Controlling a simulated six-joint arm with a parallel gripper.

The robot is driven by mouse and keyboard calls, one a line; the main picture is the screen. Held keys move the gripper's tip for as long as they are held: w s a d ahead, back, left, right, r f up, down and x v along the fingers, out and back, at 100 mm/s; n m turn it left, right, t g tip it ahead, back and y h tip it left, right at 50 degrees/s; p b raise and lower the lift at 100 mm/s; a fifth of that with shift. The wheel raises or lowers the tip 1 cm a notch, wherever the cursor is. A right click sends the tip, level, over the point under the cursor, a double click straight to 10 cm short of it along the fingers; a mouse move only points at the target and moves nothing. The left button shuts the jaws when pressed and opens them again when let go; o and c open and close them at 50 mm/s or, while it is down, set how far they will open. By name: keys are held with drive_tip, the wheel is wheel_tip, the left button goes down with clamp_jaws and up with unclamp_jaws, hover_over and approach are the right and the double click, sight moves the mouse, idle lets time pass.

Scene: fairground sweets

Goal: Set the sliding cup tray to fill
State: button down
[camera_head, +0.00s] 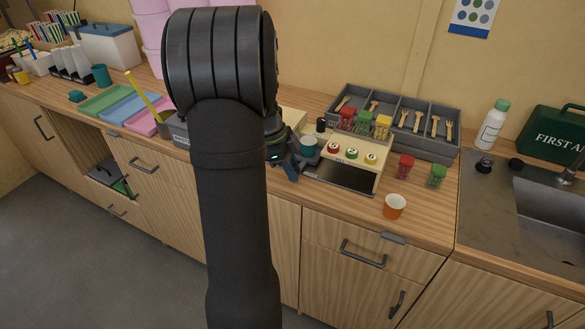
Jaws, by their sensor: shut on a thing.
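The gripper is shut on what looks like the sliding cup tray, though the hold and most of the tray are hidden. I cannot make out any fill mark or the tray's exact position.
A white bottle (492,124) stands by the sink (530,200). Coloured trays (124,107) lie left of my arm.

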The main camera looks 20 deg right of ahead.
drive_tip(key=s+d, duration=0.8)
drive_tip(key=shift+s+d, duration=0.2)
drive_tip(key=shift+d, duration=0.05)
drive_tip(key=c, duration=1.4)
unclamp_jaws()
drive_tip(key=shift+s+d, duration=0.1)
drive_tip(key=shift+s, duration=0.05)
drive_tip(key=shift+o, duration=1)
drive_tip(key=shift+w+a+r, duration=0.2)
drive_tip(key=shift+r, duration=0.1)
drive_tip(key=v, duration=1.6)
drive_tip(key=shift+r, duration=0.4)
drive_tip(key=shift+f, duration=0.1)
